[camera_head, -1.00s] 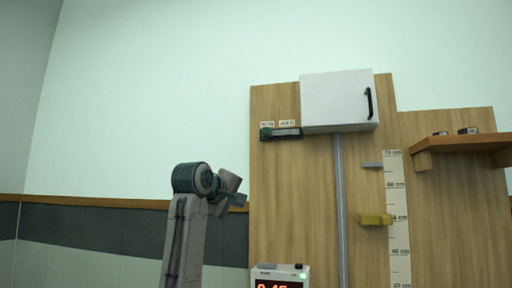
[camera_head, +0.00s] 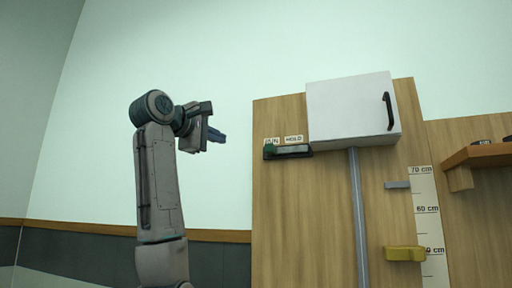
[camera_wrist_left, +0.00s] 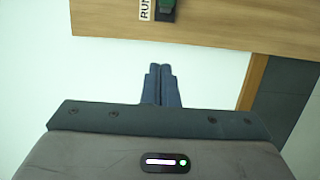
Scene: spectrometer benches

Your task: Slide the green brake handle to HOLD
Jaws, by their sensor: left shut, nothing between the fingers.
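The green brake handle (camera_head: 270,149) sits at the left end of a dark slide track (camera_head: 294,152) on the wooden board, below the left label. The HOLD label (camera_head: 293,139) is above the track's right part. In the left wrist view the green handle (camera_wrist_left: 167,4) shows at the top edge beside the RUN label (camera_wrist_left: 145,9), partly cut off. My left gripper (camera_head: 222,137) is shut and empty, to the left of the board and apart from the handle. Its closed fingers (camera_wrist_left: 161,85) point toward the board in the wrist view. My right gripper is not in view.
A white box (camera_head: 348,108) with a black handle is right of the track, above a vertical grey rail (camera_head: 360,215). A scale strip (camera_head: 428,225), a yellow block (camera_head: 404,254) and a wooden shelf (camera_head: 480,156) are farther right. The wall left of the board is clear.

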